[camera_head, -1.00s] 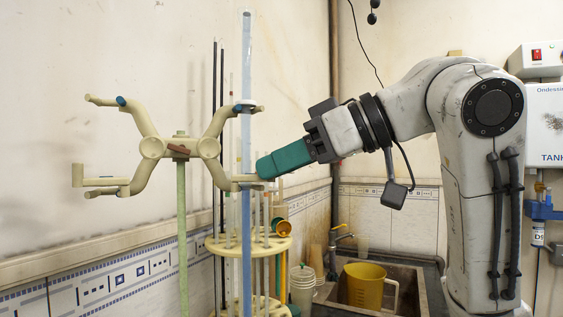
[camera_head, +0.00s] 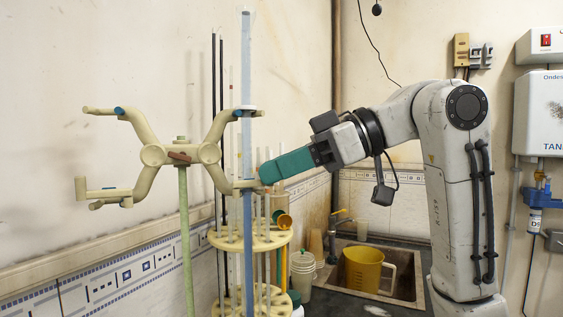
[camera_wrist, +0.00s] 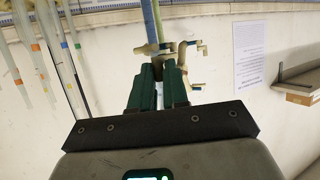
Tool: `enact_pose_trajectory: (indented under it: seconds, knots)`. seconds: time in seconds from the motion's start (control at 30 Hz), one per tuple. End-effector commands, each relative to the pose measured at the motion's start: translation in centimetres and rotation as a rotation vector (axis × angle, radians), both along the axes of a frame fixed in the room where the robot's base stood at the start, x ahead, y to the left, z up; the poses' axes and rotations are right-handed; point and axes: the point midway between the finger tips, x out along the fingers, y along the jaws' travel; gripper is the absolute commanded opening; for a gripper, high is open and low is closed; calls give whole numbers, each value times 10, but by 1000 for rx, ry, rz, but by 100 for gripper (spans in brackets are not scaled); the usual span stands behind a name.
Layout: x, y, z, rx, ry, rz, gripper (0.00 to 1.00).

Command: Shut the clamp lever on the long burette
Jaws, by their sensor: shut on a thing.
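The long burette (camera_head: 247,150) is a tall blue tube standing upright at the right side of the cream double clamp (camera_head: 208,153). The clamp sits on a pale green rod, with a brown piece at its middle. My gripper (camera_head: 263,176) has green fingers and reaches in from the right to the clamp's lower right arm, beside the burette. In the wrist view the fingers (camera_wrist: 158,72) are close together just below the clamp and the blue tube (camera_wrist: 153,25). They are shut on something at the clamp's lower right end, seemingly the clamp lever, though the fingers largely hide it.
A round cream rack (camera_head: 225,240) with several thin tubes stands below and behind the burette. A yellow jug (camera_head: 365,270) sits in the sink (camera_head: 405,275) to the right, with a white container (camera_head: 302,272) beside it. The wall is close behind the clamp.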

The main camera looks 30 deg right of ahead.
Motion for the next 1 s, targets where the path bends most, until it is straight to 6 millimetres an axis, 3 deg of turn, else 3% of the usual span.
enact_pose_trajectory:
  seconds: [0.07, 0.1, 0.33, 0.67, 1.0]
  knots:
    - [1, 0, 1, 4, -1, -4, 0]
    - [1, 0, 1, 4, -2, -4, 16]
    - [0, 0, 1, 2, 0, -4, 37]
    - [-3, -5, 3, 1, -2, -4, 37]
    - [-31, -53, 25, 2, -3, -7, 37]
